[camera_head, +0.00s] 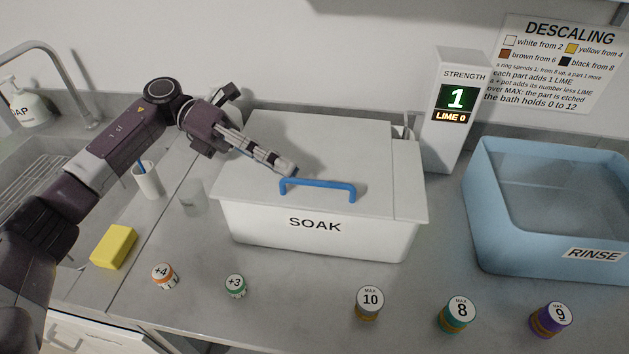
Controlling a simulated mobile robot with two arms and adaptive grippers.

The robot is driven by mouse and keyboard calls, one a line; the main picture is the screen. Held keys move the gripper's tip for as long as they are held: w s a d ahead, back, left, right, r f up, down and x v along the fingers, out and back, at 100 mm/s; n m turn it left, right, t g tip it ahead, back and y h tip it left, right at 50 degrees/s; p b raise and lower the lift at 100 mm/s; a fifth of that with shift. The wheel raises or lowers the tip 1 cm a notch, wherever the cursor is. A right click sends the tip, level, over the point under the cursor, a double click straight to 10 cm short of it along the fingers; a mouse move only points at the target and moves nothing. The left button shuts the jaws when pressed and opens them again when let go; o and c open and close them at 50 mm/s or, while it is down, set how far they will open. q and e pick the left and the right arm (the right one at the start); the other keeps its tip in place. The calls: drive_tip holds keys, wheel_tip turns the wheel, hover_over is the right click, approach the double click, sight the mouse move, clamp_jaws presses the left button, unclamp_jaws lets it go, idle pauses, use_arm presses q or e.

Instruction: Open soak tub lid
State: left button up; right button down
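The soak tub (315,236) is a white box marked SOAK in the middle of the counter. Its white lid (330,145) lies on top and covers most of it; a strip at the right side looks separate. A blue bar handle (318,187) stands at the lid's front edge. My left gripper (289,171) reaches in from the left over the lid, its fingertips just behind the handle's left end. Its fingers look close together, but I cannot tell whether they touch the handle or grip anything. My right gripper is not in view.
A strength display (455,105) reading 1 and LIME 0 stands behind right. A blue rinse tub (545,215) is at the right. Several small labelled pots, one marked 10 (369,302), line the front. A yellow sponge (114,246) and white cup (147,180) are left.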

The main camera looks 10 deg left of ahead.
sight(314, 181)
use_arm(q)
drive_tip(key=p+x, duration=0.2)
drive_tip(key=x, duration=0.3)
drive_tip(key=shift+s+d+r, duration=0.1)
drive_tip(key=shift+d, duration=0.15)
drive_tip(key=shift+s+d+f, duration=0.15)
drive_tip(key=shift+d+f, duration=0.1)
drive_tip(key=shift+d, duration=0.25)
clamp_jaws()
